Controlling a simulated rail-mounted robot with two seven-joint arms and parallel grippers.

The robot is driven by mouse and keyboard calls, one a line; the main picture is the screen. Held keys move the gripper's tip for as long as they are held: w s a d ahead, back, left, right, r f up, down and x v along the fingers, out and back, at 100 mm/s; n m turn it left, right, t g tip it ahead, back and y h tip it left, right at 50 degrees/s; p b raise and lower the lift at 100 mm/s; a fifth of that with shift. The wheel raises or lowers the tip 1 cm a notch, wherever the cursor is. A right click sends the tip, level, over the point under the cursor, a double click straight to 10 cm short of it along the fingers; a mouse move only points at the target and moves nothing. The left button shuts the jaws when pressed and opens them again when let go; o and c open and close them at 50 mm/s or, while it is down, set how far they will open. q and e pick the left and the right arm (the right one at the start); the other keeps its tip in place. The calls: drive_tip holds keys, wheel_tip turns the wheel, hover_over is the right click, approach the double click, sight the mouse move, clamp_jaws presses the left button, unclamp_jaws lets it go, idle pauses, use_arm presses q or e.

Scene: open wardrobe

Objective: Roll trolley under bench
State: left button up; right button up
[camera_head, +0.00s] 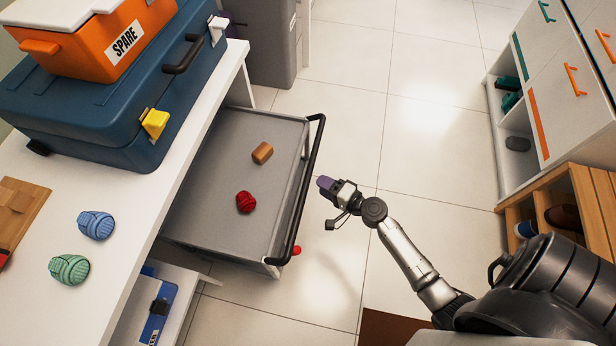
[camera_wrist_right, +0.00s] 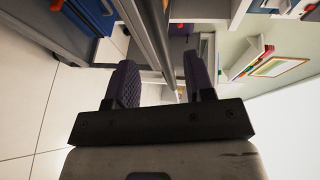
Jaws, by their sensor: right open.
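The trolley (camera_head: 219,205) is a grey tray-topped cart, partly under the white bench (camera_head: 185,165), its right part sticking out over the floor. Its black handle bar (camera_head: 314,170) runs along the right side. A red yarn ball (camera_head: 245,202) and a brown block (camera_head: 262,153) lie on its top. My right gripper (camera_head: 326,188) is just right of the handle, pointing at it, with purple fingers. In the right wrist view its fingers (camera_wrist_right: 160,82) are apart. A grey bar shows ahead of them there; whether it lies between them I cannot tell. My left gripper is not in view.
A grey bin (camera_head: 262,45) stands behind the trolley. A cabinet (camera_head: 560,80) and wooden rack (camera_head: 590,190) stand at right. Tiled floor (camera_head: 420,120) between is clear.

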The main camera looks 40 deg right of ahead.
sight(308, 178)
drive_tip(key=b+x, duration=0.1)
drive_tip(key=x, duration=0.5)
drive_tip(key=shift+w+a+f, duration=0.1)
drive_tip(key=shift+w, duration=0.1)
clamp_jaws()
idle(0.4)
